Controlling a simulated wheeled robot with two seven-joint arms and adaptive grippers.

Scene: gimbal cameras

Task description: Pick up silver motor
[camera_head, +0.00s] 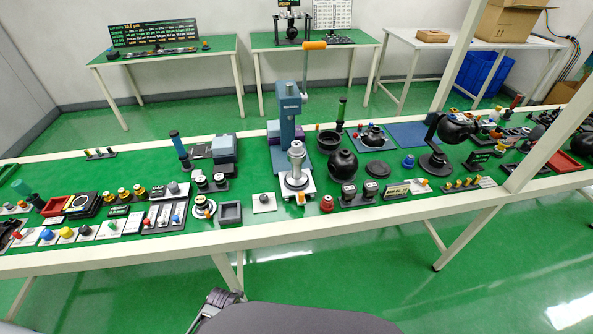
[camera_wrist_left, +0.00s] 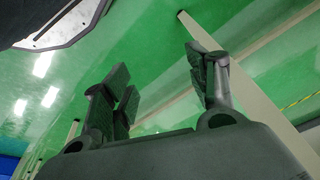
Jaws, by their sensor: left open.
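A silver stepped cylindrical part (camera_head: 297,158), which looks like the silver motor, stands upright in a light holder under the blue-grey lever press (camera_head: 290,112) near the middle of the long green workbench. I cannot tell for certain that it is the motor. My left gripper (camera_wrist_left: 158,64) shows in the left wrist view with its two dark fingers apart and nothing between them. Green floor and a pale table leg show behind it. In the head view, a grey part of my left arm shows low in front of the bench, well short of the silver part. My right gripper is not in view.
A small grey square tray (camera_head: 230,212) and a red knob (camera_head: 327,203) sit near the front edge. A black round flask-like object (camera_head: 343,165) stands right of the press. Many small parts crowd the bench on both sides. A pale post (camera_head: 552,142) rises at the right.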

